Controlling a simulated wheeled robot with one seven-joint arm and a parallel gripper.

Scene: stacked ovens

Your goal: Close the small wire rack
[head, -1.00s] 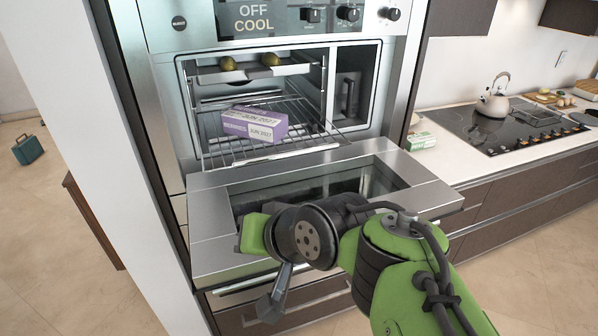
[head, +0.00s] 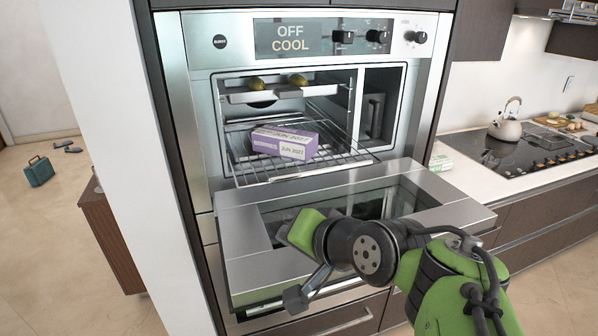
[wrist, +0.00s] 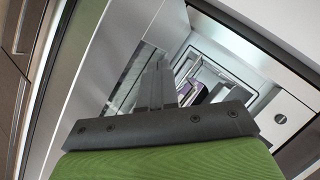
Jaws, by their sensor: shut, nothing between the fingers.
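The small wire rack (head: 345,157) sticks out of the upper oven cavity over the lowered oven door. A purple and white box (head: 285,143) lies on it. My gripper's green hand (head: 305,230) is in front of and below the rack, over the lowered door, apart from the rack.
The lowered oven door (head: 245,270) lies flat below the cavity. A tray (head: 270,93) with yellowish round items sits above the rack. The control panel (head: 330,37) reads OFF COOL. A counter with a kettle (head: 505,128) and cooktop (head: 530,148) is at right.

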